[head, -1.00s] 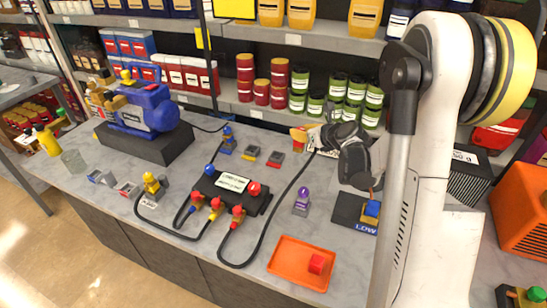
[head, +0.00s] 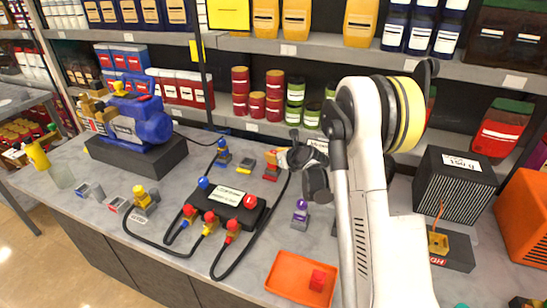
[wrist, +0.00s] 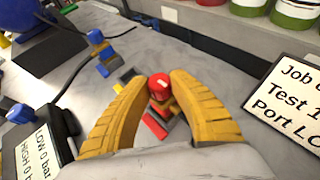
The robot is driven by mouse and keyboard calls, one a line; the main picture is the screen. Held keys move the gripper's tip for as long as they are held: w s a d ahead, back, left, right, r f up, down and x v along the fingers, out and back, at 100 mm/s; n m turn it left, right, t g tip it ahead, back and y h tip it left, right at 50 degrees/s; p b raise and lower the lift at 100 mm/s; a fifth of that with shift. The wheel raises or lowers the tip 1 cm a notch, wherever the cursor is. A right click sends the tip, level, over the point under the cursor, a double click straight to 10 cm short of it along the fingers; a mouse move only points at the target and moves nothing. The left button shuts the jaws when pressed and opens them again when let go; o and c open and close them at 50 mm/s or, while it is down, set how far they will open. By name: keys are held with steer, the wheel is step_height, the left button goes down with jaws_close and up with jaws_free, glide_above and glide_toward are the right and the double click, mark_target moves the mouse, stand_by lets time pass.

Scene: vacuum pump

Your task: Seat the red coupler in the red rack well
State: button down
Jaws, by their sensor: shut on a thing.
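The red coupler (wrist: 158,84) has a round red cap and a yellowish body. It sits between the yellow fingers of my gripper (wrist: 159,82), which is shut on it. In the head view the coupler (head: 271,156) appears just above the red rack well (head: 271,173), a small grey block with a red face. The red well (wrist: 154,126) also shows below the coupler in the wrist view. I cannot tell whether they touch. The yellow rack well (head: 248,164) is empty beside it, and a blue coupler (head: 222,153) stands upright in the block beyond.
A black manifold (head: 232,200) with hoses lies in front. A purple-topped piece (head: 300,214) stands to the right. A white job sign (wrist: 291,100) is right of my gripper in the wrist view.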

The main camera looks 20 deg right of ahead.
steer(key=shift+r, duration=0.1)
steer(key=shift+f, duration=0.2)
steer(key=c, duration=1.3)
jaws_free()
steer(key=shift+o, duration=0.2)
steer(key=shift+r, duration=0.1)
